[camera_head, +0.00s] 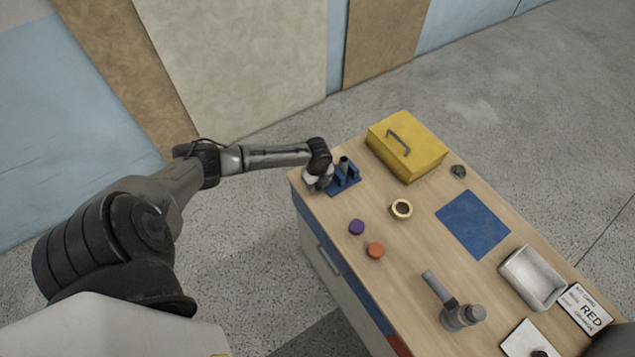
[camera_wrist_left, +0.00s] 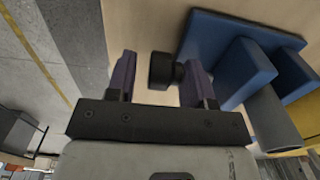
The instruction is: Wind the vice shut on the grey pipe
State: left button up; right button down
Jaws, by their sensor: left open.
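The blue vice (camera_head: 349,185) stands near the far left corner of the wooden workbench. The grey pipe (camera_head: 344,163) stands upright between its jaws. In the left wrist view the vice (camera_wrist_left: 240,62) is at the upper right, with the pipe (camera_wrist_left: 272,118) beside its jaw. A black round handle (camera_wrist_left: 162,70) sticks out from the vice's side. My left gripper (camera_head: 318,180) is at that side of the vice. In the wrist view my left gripper (camera_wrist_left: 160,82) is open, with the handle between its fingers and a gap at the left finger. My right gripper is not seen.
A yellow box (camera_head: 406,146) with a handle stands behind the vice. A brass ring (camera_head: 401,209), a purple disc (camera_head: 356,227) and an orange disc (camera_head: 375,250) lie nearer. A blue mat (camera_head: 473,224), a grey tool (camera_head: 455,312) and a metal tray (camera_head: 532,277) are further right.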

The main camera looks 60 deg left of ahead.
pick_arm(q)
jog(key=shift+w, duration=0.1)
jog(key=c, duration=0.7)
jog(key=y+p, duration=0.2)
jog(key=p, duration=0.1)
jog(key=shift+d+r+y, duration=0.25)
jog(key=shift+y, duration=0.15)
jog(key=shift+c, duration=0.2)
jog(key=y+p, duration=0.1)
jog(key=y, duration=0.1)
jog(key=shift+d+f+y+p, duration=0.2)
jog(key=shift+y+p, duration=0.1)
jog(key=shift+p, duration=0.1)
jog(key=shift+g+y+p, duration=0.3)
jog(key=shift+y+p, duration=0.05)
jog(key=shift+y, duration=0.55)
jog(key=shift+d+f+y, duration=0.15)
jog(key=shift+y, duration=0.75)
jog(key=shift+f+y, duration=0.2)
jog(key=shift+y, duration=1.6)
jog(key=shift+g, duration=0.3)
